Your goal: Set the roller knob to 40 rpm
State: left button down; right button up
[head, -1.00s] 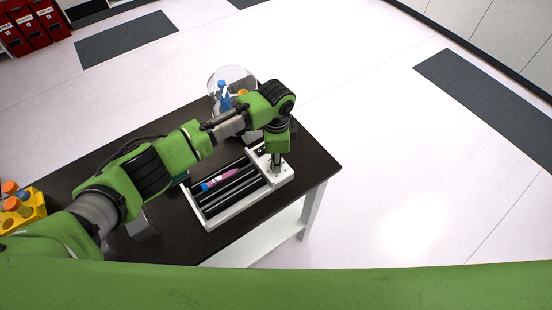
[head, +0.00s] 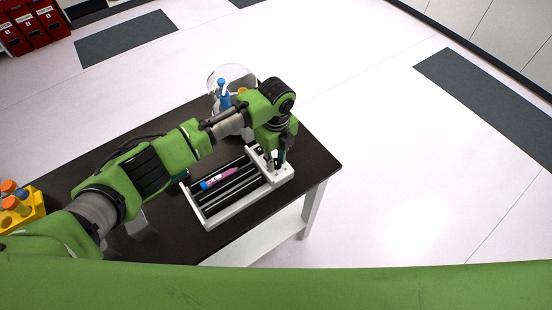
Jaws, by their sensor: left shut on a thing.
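The white roller device (head: 237,204) with black rollers sits on the dark table. A pink tube with a blue cap (head: 218,179) lies on its rollers. My left gripper (head: 278,168) points down at the control panel on the device's right end. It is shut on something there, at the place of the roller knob. The knob itself and its scale are hidden by the fingers or too small to read. My right gripper is out of view.
A yellow rack (head: 22,213) with orange-capped tubes stands at the table's left end. A clear round container with a blue-topped item (head: 223,90) stands behind my arm. The dark table (head: 318,163) is bare right of the device.

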pick_arm(q)
jog(key=m+b, duration=0.1)
jog(key=m, duration=0.5)
jog(key=shift+m, duration=0.3)
jog(key=m+b, duration=0.1)
jog(key=m, duration=0.4)
jog(key=shift+m+b, duration=0.3)
jog(key=shift+b, duration=0.1)
jog(key=c, duration=1.8)
grip_release()
